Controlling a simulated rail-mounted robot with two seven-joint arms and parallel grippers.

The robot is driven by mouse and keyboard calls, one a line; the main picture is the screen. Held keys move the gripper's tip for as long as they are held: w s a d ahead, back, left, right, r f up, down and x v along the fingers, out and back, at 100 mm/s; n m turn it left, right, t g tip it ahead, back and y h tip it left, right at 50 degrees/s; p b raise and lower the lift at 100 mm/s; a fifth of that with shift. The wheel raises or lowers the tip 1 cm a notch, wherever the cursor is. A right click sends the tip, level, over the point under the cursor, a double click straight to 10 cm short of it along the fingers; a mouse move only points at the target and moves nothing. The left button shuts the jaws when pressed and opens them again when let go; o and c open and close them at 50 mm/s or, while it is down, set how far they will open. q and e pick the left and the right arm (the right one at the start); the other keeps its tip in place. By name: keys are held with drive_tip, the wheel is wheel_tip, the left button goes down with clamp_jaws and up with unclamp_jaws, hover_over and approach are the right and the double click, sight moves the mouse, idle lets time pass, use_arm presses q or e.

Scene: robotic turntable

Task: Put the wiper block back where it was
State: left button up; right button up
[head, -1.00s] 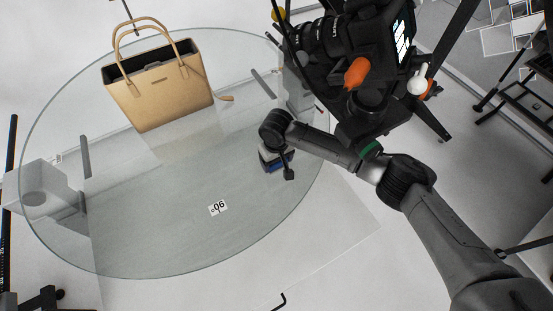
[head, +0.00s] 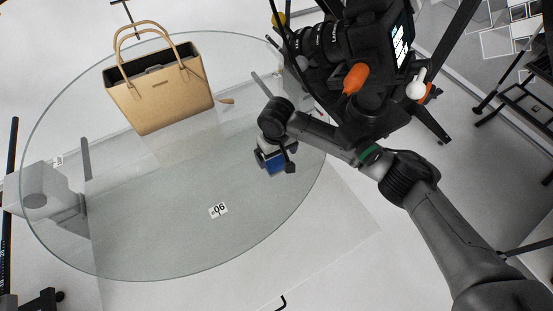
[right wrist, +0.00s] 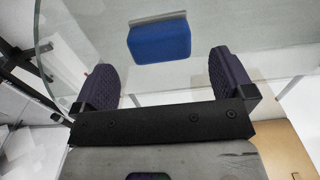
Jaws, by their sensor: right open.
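The wiper block (head: 275,164) is a small blue block with a pale strip along one edge. It sits at the right part of the glass turntable (head: 150,235), near the rim. It also shows in the right wrist view (right wrist: 160,40), just beyond the fingertips. My right gripper (head: 274,152) is open beside the block, with a dark finger toward each side of it. In the right wrist view, the open gripper (right wrist: 163,66) has clear glass between its fingers and is apart from the block. The head view partly hides the block behind the gripper. My left gripper is out of view.
A tan handbag (head: 160,95) stands at the back of the turntable. A camera (head: 325,40) on a dark stand with an orange knob (head: 356,78) is close to my right arm. A small number label (head: 218,210) lies on the glass, whose front area is clear.

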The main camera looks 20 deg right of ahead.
wheel_tip(320, 180, up, 2)
drive_tip(key=shift+r, duration=0.3)
idle(0.9)
drive_tip(key=shift+c, duration=0.3)
